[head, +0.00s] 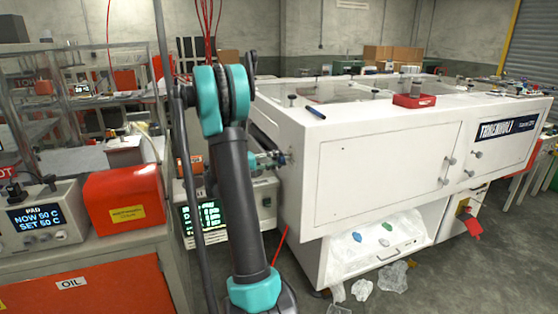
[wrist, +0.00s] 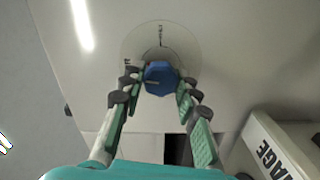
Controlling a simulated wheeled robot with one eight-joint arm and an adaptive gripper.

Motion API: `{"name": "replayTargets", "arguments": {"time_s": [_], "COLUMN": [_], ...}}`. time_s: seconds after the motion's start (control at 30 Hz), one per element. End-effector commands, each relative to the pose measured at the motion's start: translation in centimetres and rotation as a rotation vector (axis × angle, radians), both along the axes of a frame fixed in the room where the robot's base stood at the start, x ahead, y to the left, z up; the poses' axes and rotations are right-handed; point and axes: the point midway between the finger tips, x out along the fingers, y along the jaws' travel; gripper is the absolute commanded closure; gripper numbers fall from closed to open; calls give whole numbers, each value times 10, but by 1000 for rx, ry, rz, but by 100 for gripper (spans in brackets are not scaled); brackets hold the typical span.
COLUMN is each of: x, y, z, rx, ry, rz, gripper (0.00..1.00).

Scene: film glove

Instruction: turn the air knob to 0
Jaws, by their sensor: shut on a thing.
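The air knob (wrist: 160,76) is a blue, many-sided knob in the wrist view. It sits on a round pale dial plate (wrist: 146,38) with small dark marks that are too small to read. My gripper (wrist: 158,88) has its fingers on both sides of the knob and is shut on it. In the head view my gripper (head: 280,158) shows partly behind my arm, at the left end face of the white machine (head: 380,165).
A unit with a green-lit display (head: 210,215) stands close left of the machine, beside my arm. A bench with a red-orange box (head: 122,200) and a heater display (head: 38,217) is further left. Crumpled clear film (head: 393,277) lies on the floor at the machine's front.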

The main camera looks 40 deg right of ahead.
Motion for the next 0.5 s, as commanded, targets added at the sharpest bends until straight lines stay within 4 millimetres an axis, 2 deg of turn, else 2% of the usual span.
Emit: {"name": "replayTargets", "arguments": {"time_s": [0.2,0.5], "x": [1,1], "y": [0,0], "z": [-1,-1], "rx": [30,50], "ry": [124,207], "rz": [2,2], "gripper": [98,98]}}
